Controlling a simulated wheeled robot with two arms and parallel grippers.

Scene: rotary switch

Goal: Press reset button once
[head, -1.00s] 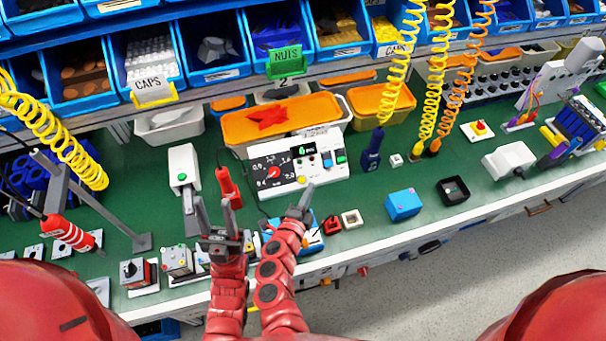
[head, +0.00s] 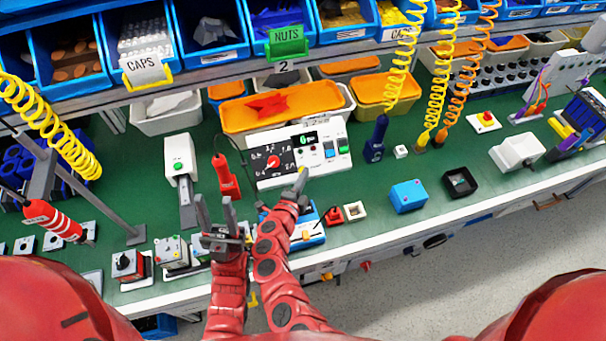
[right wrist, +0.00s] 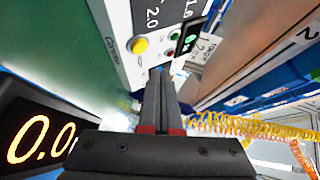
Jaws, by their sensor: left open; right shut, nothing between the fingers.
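A white control panel (head: 325,166) with a black dial face and red knob (head: 273,162) stands mid-bench. It has a small green display (head: 306,138) and several coloured buttons, one of them green (head: 343,150). I cannot read which is the reset button. My right gripper (head: 301,177) is shut and empty, its tips at the panel's lower edge near a yellow button. In the right wrist view the shut fingers (right wrist: 159,72) point at the panel, with the yellow button (right wrist: 139,45) just left of the tips; contact cannot be told. My left gripper (head: 213,202) is open and empty, left of the panel.
A white box with a green button (head: 178,165) and a red screwdriver-like tool (head: 226,178) are left of the panel. A blue box (head: 408,196) and a black tray (head: 460,183) lie right. Coiled cords hang at right.

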